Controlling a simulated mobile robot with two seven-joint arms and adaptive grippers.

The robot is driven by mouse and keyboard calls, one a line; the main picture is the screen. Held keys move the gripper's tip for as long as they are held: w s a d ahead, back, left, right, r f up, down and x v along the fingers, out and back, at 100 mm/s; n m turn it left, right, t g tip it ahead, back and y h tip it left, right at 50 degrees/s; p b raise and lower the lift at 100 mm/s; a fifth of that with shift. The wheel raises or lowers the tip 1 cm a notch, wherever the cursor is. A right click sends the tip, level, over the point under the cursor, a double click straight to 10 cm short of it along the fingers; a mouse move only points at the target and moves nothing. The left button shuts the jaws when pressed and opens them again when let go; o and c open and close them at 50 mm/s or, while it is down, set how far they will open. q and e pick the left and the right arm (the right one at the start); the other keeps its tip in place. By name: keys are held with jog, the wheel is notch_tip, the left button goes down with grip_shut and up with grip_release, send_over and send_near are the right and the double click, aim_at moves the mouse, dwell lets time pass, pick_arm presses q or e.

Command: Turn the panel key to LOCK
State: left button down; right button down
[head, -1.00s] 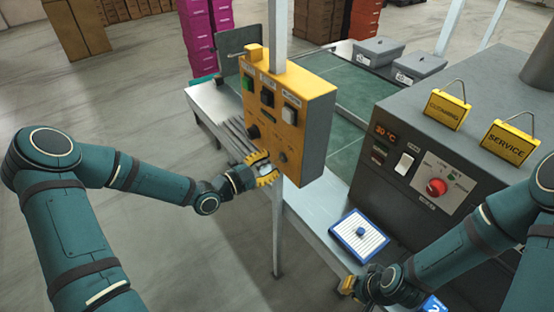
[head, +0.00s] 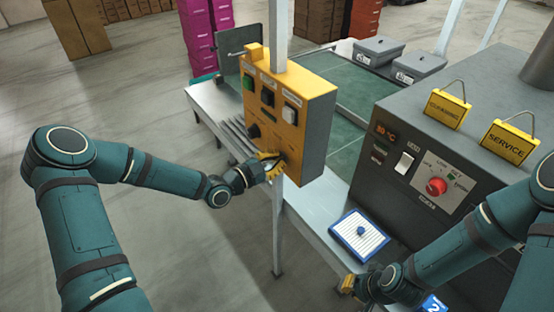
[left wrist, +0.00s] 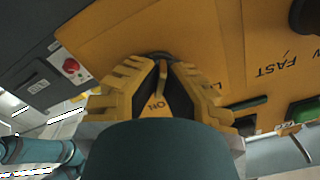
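The yellow control panel (head: 308,108) hangs on a grey post, with several buttons and a dark knob (head: 253,131). My left gripper (head: 279,161) is at the lower front of the panel and hides the key in the head view. In the left wrist view, my left gripper's fingertips (left wrist: 165,68) close in on both sides of the small brownish key (left wrist: 163,75). "ON" shows between the fingers, and a label starting with "L" is partly hidden by the right finger. The key's exact angle is hard to tell. My right gripper (head: 347,284) is low beside the bench, apart from the panel.
A grey machine (head: 450,160) with a red knob (head: 436,186) and yellow signs stands at the right. A blue-edged clipboard (head: 358,236) lies on the bench. Grey lidded boxes (head: 378,50) stand behind. The floor at left is open.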

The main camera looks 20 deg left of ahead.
pick_arm(q)
jog(key=n+b, duration=0.1)
jog(key=n, duration=0.2)
jog(key=shift+n, duration=0.3)
jog(key=n, duration=0.3)
jog(key=shift+n+b, duration=0.3)
jog(key=shift+b, duration=0.1)
jog(key=n, duration=0.3)
jog(key=shift+n, duration=1.8)
jog(key=c, duration=1.1)
grip_release()
jog(key=shift+c, duration=0.2)
